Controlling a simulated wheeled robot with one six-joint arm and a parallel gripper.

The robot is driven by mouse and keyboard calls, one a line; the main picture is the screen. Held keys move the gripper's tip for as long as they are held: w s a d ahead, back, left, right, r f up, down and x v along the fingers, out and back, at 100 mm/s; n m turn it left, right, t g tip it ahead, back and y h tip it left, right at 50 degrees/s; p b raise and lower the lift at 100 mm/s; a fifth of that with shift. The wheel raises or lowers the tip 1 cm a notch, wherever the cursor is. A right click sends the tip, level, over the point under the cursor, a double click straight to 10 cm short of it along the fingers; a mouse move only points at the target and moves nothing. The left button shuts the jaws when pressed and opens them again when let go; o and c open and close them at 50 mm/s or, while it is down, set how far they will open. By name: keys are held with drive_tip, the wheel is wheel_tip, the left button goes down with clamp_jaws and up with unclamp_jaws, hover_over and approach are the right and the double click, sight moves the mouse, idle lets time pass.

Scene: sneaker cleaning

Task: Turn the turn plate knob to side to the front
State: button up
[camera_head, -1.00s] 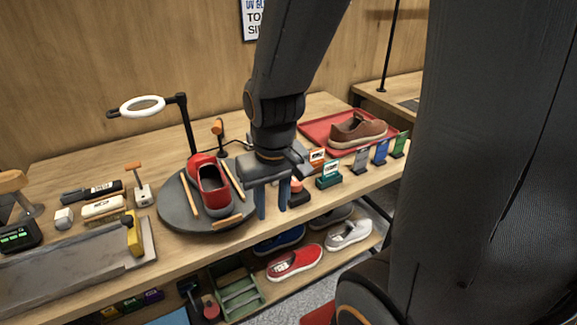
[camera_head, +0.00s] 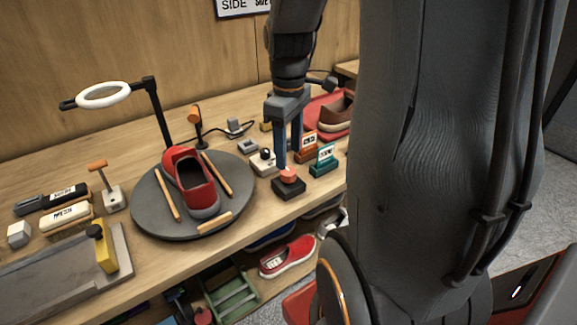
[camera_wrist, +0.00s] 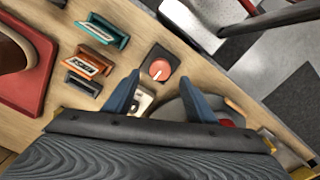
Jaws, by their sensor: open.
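A red round knob (camera_head: 289,176) sits on a dark square base near the front edge of the bench. In the wrist view the knob (camera_wrist: 160,69) has a white pointer line on its top. The round grey turn plate (camera_head: 150,213) is left of it and carries a red shoe (camera_head: 192,183) with wooden sticks around it. My gripper (camera_head: 289,160) is open, fingers pointing down, just above and behind the knob. In the wrist view my gripper (camera_wrist: 155,78) has its fingers on either side of the view, with the knob ahead between them. Contact cannot be told.
A white box with a black knob (camera_head: 264,160) stands close left of my fingers. Orange (camera_head: 306,147) and teal (camera_head: 324,160) card stands are close on the right. A red tray (camera_wrist: 40,75) with a brown shoe lies beyond. The ring lamp (camera_head: 103,95) rises behind the plate.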

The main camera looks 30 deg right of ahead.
sight(289, 170)
drive_tip(key=shift+f, duration=2.7)
drive_tip(key=c, duration=1)
drive_tip(key=shift+c, duration=0.2)
